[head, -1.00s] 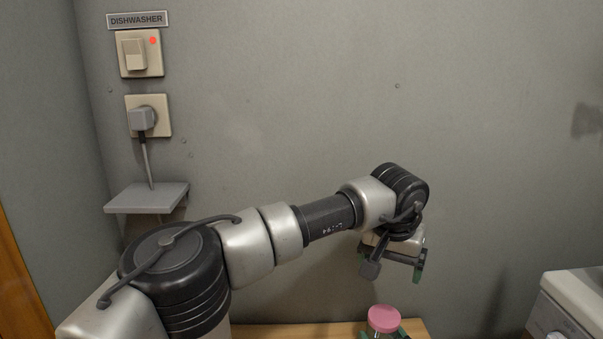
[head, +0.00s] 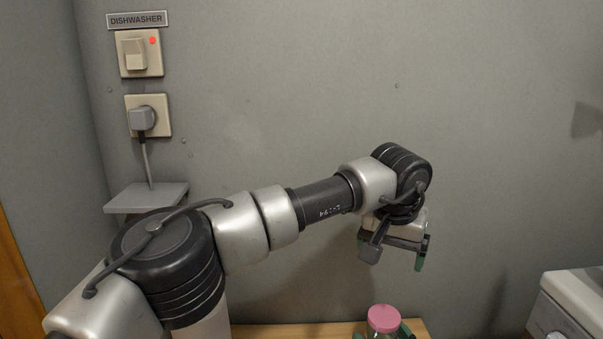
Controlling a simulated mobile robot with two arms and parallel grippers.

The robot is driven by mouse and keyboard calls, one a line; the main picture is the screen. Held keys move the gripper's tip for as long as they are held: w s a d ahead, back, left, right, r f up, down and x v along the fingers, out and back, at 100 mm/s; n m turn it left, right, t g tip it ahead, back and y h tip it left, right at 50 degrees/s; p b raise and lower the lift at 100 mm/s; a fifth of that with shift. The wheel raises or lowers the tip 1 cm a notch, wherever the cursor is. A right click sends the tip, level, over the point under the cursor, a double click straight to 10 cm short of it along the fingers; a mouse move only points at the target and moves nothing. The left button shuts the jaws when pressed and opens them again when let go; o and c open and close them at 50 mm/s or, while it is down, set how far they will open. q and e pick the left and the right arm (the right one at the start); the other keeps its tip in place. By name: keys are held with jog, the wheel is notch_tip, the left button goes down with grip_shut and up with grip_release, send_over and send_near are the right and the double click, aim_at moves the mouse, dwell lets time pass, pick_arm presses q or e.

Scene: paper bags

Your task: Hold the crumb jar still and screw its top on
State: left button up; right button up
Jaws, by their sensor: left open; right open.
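The crumb jar (head: 379,335) stands at the bottom edge of the head view, with its pink top (head: 384,318) resting over its mouth. Whether the top is threaded tight I cannot tell. Only the upper part of the clear jar shows; the rest is cut off by the frame. My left gripper (head: 394,261) is open and empty, pointing down above the jar and clear of the top. My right gripper (head: 382,333) is open, its green fingertips on either side of the jar, mostly below the frame.
A wooden surface (head: 290,330) runs along the bottom under the jar. A white appliance (head: 580,300) stands at the right.

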jog(key=v, duration=1.2)
